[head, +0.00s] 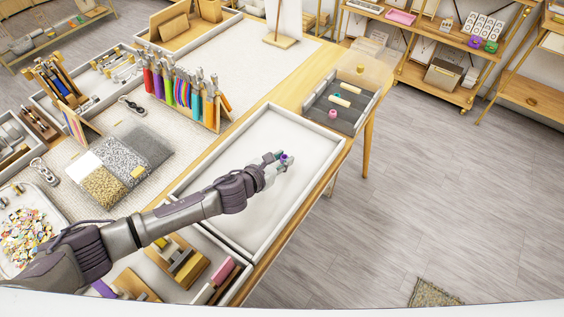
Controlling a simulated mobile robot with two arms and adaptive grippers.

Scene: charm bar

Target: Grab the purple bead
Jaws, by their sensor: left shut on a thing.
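My left gripper (281,162) is over the white tray (232,153), with my arm reaching in from the lower left. It is shut on a small purple bead (285,158), which shows at the fingertips. The fingers partly hide the bead. I cannot tell whether the bead touches the tray floor. The rest of the white tray looks empty. My right gripper is out of view.
A grey tray (357,121) with a pink bead (333,114) and pale cylinders stands at the table's far right corner. A rack of coloured pliers (222,123) stands behind my arm. Wooden shelves (446,55) stand beyond the open floor.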

